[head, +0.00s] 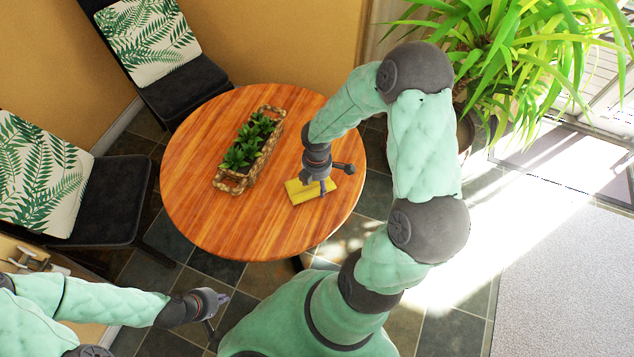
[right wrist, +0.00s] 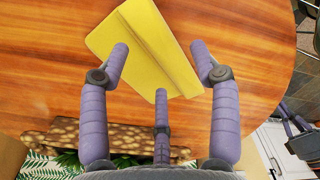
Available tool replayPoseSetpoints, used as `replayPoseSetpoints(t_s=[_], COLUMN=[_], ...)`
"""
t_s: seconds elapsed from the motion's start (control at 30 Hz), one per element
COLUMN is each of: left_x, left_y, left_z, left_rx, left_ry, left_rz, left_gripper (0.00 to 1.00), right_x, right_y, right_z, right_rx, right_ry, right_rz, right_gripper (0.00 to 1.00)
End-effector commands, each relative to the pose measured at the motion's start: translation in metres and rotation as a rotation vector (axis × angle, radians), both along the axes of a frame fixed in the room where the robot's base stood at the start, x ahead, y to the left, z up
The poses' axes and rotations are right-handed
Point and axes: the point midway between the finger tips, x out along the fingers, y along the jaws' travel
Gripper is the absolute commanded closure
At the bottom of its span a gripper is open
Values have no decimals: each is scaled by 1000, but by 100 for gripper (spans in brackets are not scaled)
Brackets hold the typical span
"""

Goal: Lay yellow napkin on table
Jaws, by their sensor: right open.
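The yellow napkin (head: 298,192) lies folded and flat on the round wooden table (head: 205,215), right of the planter. In the right wrist view the napkin (right wrist: 145,45) shows a fold line along it. My right gripper (head: 327,184) points down over the napkin and partly hides it in the head view. Its three fingers (right wrist: 160,75) are spread, with nothing held between them; I cannot tell whether the tips touch the napkin. My left gripper (head: 216,308) is away from the table, low in the head view, with its fingers apart and empty.
A wicker planter (head: 222,183) with green plants stands near the table's middle. Two dark chairs with leaf-print cushions (head: 40,180) stand left of the table. A large potted plant (head: 530,45) is at the right. The table's front left is bare.

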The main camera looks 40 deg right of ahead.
Motion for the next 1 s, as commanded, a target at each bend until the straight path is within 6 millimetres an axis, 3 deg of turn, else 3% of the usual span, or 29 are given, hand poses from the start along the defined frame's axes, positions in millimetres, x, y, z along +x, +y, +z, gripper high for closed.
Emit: replayPoseSetpoints(t_s=[0.03, 0.2, 0.43, 0.63, 1.0], left_x=[0, 0, 0, 0, 0], left_y=[0, 0, 0, 0, 0], left_z=[10, 27, 42, 46, 46], left_rx=[0, 0, 0, 0, 0], left_ry=[0, 0, 0, 0, 0], left_rz=[0, 0, 0, 0, 0], left_gripper=[100, 100, 100, 100, 100], right_x=[1, 1, 1, 1, 1], right_y=[0, 0, 0, 0, 0], right_z=[15, 51, 87, 100, 101], right_rx=[-1, -1, -1, 0, 0], right_ry=[-4, -4, -3, -2, -1], right_rz=[0, 0, 2, 1, 1], right_gripper=[37, 37, 37, 37, 37])
